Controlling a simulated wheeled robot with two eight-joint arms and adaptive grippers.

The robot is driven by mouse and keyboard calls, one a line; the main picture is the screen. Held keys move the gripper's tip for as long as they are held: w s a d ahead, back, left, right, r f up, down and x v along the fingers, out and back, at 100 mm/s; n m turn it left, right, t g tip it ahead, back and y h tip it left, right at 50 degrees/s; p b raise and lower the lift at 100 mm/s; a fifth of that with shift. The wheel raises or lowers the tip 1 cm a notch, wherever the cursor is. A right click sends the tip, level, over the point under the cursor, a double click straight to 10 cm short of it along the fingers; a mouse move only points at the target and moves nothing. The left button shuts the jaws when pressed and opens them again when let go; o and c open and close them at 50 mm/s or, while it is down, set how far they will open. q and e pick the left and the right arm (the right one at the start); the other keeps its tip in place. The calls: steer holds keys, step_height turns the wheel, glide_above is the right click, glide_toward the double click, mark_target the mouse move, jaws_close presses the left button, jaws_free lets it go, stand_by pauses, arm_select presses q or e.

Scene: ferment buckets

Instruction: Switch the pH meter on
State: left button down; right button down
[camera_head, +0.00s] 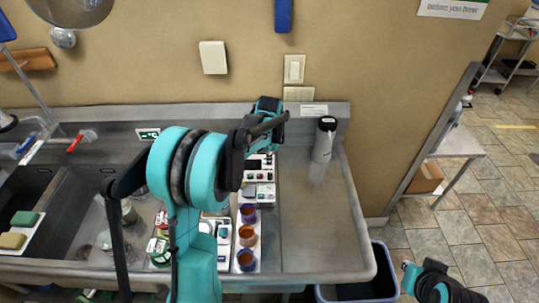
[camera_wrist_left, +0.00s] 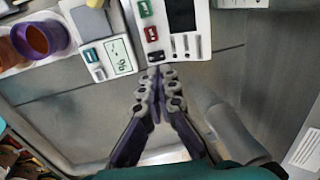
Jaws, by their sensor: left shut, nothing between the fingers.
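A white instrument (camera_wrist_left: 182,45) with a dark screen, a green rocker, a red rocker, a black rocker and several grey slots is at the top middle of the left wrist view. I cannot read a label that names it as the pH meter. My left gripper (camera_wrist_left: 157,76) is shut and empty, its fingertips by the instrument's edge near the black rocker; I cannot tell whether they touch. In the head view white instruments (camera_head: 259,191) stand on the counter below my left gripper (camera_head: 267,128). My right gripper (camera_head: 437,283) is at the bottom right, away from the counter.
Cups (camera_head: 247,238) stand in a row nearer me, and a small label display (camera_wrist_left: 119,56) is beside the instrument. A silver and black cylinder (camera_head: 324,140) stands right of the instruments. The right counter (camera_head: 318,225) is clear. A sink (camera_head: 85,205) is on the left.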

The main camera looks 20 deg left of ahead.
mark_target(269, 174)
arm_select(q)
steer(key=f, duration=0.2)
steer(key=f+b, duration=0.1)
steer(key=f, duration=0.1)
steer(key=w+f, duration=0.1)
steer(key=f, duration=0.2)
steer(key=shift+a, duration=0.2)
steer(key=shift+f, duration=0.1)
steer(key=shift+w+a+f+g+h+b, duration=0.15)
steer(key=shift+f+g+h+b, duration=0.2)
steer(key=shift+b, duration=0.2)
steer(key=shift+w+f+b, duration=0.1)
steer(key=shift+f+b, duration=0.05)
steer(key=shift+b, duration=0.15)
